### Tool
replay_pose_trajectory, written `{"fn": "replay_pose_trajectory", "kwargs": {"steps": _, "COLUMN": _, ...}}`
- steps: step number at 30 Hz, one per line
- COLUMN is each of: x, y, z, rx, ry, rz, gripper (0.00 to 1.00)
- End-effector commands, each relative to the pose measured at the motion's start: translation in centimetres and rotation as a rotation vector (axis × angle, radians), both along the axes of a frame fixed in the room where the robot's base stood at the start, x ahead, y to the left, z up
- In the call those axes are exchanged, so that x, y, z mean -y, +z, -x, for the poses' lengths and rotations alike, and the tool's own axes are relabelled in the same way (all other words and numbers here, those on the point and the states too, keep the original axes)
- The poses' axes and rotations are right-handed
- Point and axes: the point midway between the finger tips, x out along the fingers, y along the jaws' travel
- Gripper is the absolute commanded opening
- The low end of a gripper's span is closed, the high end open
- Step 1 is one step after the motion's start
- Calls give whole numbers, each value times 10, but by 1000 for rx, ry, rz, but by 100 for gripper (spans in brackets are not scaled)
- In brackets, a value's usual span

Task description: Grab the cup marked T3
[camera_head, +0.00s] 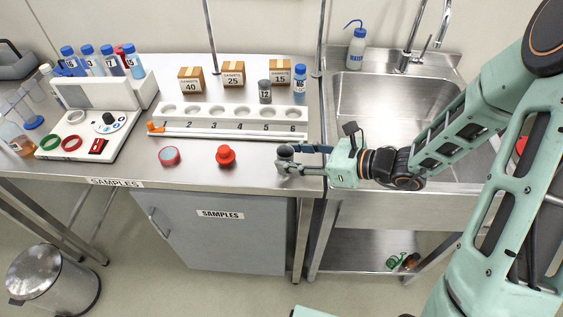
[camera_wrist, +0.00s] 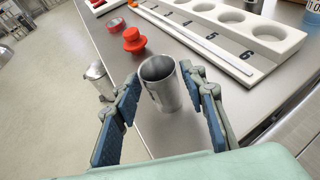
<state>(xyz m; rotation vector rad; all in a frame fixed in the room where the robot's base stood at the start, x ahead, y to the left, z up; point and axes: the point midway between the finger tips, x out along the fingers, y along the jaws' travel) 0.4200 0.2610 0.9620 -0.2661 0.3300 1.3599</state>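A metal cup (camera_wrist: 165,92) stands upright near the front edge of the bench in the wrist view. A dark mark shows on its left side, too small to read. My gripper (camera_wrist: 160,76) is open, with one blue-padded finger on each side of the cup and narrow gaps visible. In the head view my gripper (camera_head: 283,162) is low at the bench's right front corner, and its fingers partly hide the cup (camera_head: 285,151). A small dark grey container (camera_head: 264,92) with a label I cannot read surely stands behind the numbered rack.
The white numbered rack (camera_head: 225,115) lies behind my gripper. A red knobbed piece (camera_head: 226,155) and a red ring (camera_head: 169,156) are to its left. Labelled boxes (camera_head: 233,74) and a blue-capped bottle (camera_head: 300,78) stand at the back. The sink (camera_head: 390,100) is to the right.

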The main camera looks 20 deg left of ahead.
Motion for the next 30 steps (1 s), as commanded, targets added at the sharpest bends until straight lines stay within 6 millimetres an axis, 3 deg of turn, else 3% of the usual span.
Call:
{"fn": "replay_pose_trajectory", "kwargs": {"steps": 18, "x": -65, "y": -27, "z": -13, "rx": 3, "ry": 2, "rz": 1, "gripper": 39}}
{"fn": "replay_pose_trajectory", "kwargs": {"steps": 26, "x": -68, "y": -29, "z": -14, "rx": 4, "ry": 1, "rz": 3, "gripper": 39}}
{"fn": "replay_pose_trajectory", "kwargs": {"steps": 30, "x": -68, "y": -29, "z": -14, "rx": 4, "ry": 1, "rz": 2, "gripper": 27}}
